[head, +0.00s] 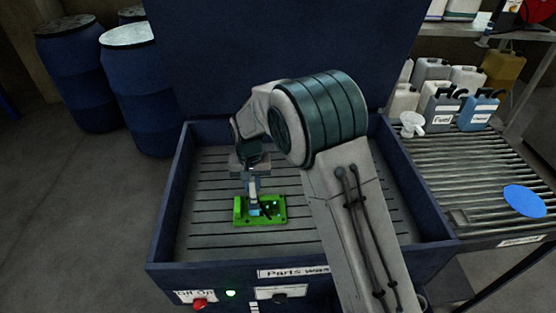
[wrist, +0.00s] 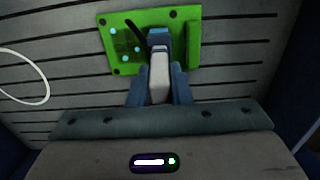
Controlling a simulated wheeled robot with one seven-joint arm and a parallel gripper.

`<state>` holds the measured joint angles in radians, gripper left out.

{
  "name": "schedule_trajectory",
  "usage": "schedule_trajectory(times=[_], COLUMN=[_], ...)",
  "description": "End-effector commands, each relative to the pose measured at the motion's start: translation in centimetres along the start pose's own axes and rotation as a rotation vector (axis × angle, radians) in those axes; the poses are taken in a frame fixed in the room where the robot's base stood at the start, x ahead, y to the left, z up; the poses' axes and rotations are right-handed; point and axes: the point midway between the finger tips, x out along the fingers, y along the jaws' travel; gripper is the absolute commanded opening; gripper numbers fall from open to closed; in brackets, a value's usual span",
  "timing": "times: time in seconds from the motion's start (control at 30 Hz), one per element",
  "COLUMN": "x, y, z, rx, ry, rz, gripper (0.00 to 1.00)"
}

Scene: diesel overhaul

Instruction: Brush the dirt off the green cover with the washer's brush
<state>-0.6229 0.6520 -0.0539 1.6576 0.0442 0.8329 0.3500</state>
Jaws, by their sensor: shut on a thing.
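The green cover (head: 273,213) lies on the slatted floor of the parts washer (head: 300,231). It also shows at the top of the wrist view (wrist: 122,47), with a dark streak, a dark patch and several light-blue dots on its left part. My gripper (head: 251,186) is over the cover, pointing down. In the wrist view my gripper (wrist: 160,85) is shut on the brush (wrist: 159,70), which has a pale handle and a blue head. The brush head is at or just above the cover's middle; contact cannot be told. The bristles are hidden.
The washer's blue walls (head: 170,205) surround the cover, with its raised lid (head: 280,40) behind. A white ring (wrist: 25,78) shows left in the wrist view. Right stands a roller table (head: 470,180) with several jugs (head: 440,110), a funnel (head: 412,124) and a blue disc (head: 524,200).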

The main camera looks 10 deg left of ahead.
Motion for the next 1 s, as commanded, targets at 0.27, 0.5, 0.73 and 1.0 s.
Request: schedule_trajectory(times=[0.27,0.5,0.73,1.0], x=[0.1,0.0,0.1,0.0], y=[-0.3,1.6,3.3,5.3], z=[-0.5,-0.1,0.3,0.8], rx=[0.018,0.012,0.006,-0.001], ry=[0.001,0.001,0.000,0.001], rz=[0.000,0.000,0.000,-0.001], gripper=[0.00,0.00,0.00,0.00])
